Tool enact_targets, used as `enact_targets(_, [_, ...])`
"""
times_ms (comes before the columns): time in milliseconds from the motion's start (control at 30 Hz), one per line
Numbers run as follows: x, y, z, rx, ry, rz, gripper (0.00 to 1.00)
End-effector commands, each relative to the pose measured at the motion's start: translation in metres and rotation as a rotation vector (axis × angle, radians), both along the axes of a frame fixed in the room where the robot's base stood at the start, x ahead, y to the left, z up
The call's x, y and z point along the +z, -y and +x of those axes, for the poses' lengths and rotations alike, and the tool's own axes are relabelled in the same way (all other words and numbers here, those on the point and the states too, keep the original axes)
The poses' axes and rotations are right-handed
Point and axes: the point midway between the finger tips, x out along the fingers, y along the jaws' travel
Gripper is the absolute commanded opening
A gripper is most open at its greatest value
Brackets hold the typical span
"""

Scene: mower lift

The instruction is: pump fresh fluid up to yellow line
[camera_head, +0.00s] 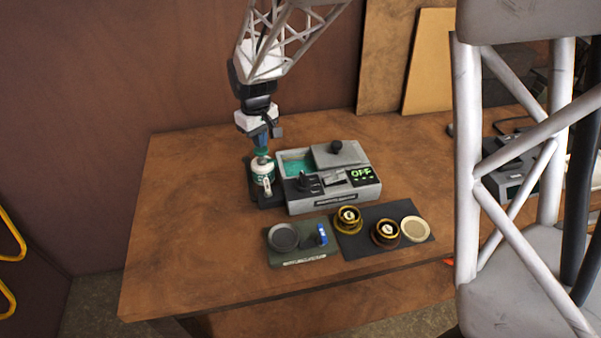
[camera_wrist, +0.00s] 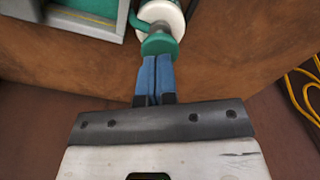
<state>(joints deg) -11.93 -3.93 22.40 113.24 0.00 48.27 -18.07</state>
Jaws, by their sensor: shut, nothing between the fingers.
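A white and green bottle (camera_head: 263,172) with a pump-like green top stands on a dark pad (camera_head: 266,197) at the left side of a grey machine (camera_head: 335,195). My gripper (camera_head: 262,150) points down at the bottle's green top. In the wrist view the blue fingers of my gripper (camera_wrist: 156,62) are shut together, with their tips at the green cap (camera_wrist: 160,43); I cannot tell whether they touch it. The white bottle body (camera_wrist: 162,14) shows beyond. The machine has an open teal basin (camera_head: 297,162) and a display reading OFF (camera_head: 362,174). I cannot make out a yellow line on the bottle.
A dark mat (camera_head: 355,243) holds two brass-coloured round parts and a pale disc (camera_head: 415,229). The table's left side (camera_head: 180,220) is clear.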

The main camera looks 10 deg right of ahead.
Motion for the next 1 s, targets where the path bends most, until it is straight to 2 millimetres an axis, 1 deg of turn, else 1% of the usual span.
enact_targets(1000, [-0.029, 0.0, 0.0, 0.0, -0.001, 0.0, 0.0])
